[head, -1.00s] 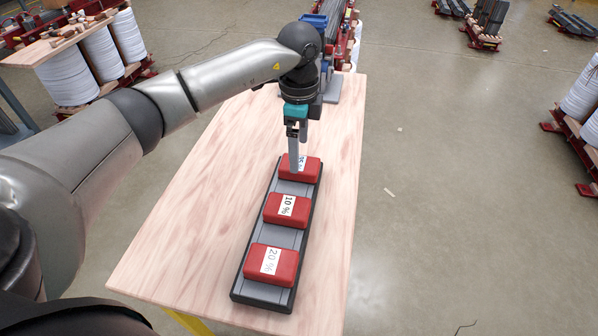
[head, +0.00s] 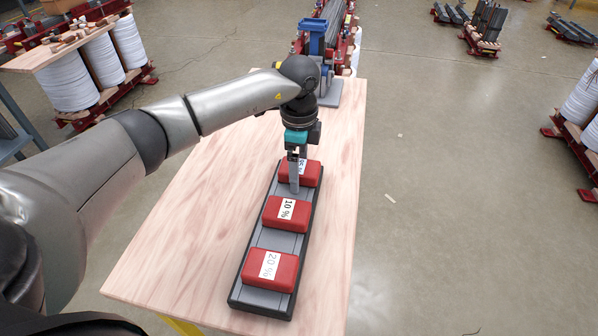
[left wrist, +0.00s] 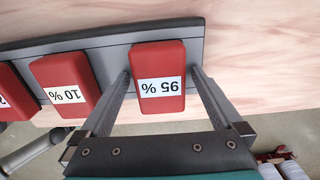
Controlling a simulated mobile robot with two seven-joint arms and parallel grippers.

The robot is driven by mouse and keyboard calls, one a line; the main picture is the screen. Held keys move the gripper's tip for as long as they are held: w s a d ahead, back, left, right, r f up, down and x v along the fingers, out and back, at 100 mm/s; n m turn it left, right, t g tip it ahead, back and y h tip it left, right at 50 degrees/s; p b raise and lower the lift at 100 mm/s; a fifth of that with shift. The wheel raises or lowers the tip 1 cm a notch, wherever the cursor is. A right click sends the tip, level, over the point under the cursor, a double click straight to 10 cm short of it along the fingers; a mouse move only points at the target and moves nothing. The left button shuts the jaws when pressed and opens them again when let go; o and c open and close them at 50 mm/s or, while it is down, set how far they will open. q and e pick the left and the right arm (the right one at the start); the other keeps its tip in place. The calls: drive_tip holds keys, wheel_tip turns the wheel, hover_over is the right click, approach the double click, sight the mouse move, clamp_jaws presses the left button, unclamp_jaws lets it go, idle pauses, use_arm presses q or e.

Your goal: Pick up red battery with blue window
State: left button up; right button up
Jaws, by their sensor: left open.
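Three red batteries sit in a row on a dark grey tray (head: 277,241). Each has a white label; I see no blue window on any. The far one, labelled 95 % (head: 314,175), is partly hidden by my left gripper in the head view. The middle one reads 10 % (head: 272,213) and the near one 20 % (head: 285,274). My left gripper (head: 295,188) points down at the far battery, open. In the left wrist view its fingers (left wrist: 161,72) stand on either side of the 95 % battery (left wrist: 160,58), with gaps showing. My right gripper is not in view.
The tray lies on a pale wooden table (head: 190,230), clear to the left of the tray. A blue and grey device (head: 326,90) stands at the table's far end. Racks with white spools (head: 68,80) stand on the floor beyond the table.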

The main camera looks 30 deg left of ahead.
use_arm(q)
drive_tip(key=shift+f, duration=0.1)
clamp_jaws()
idle(0.8)
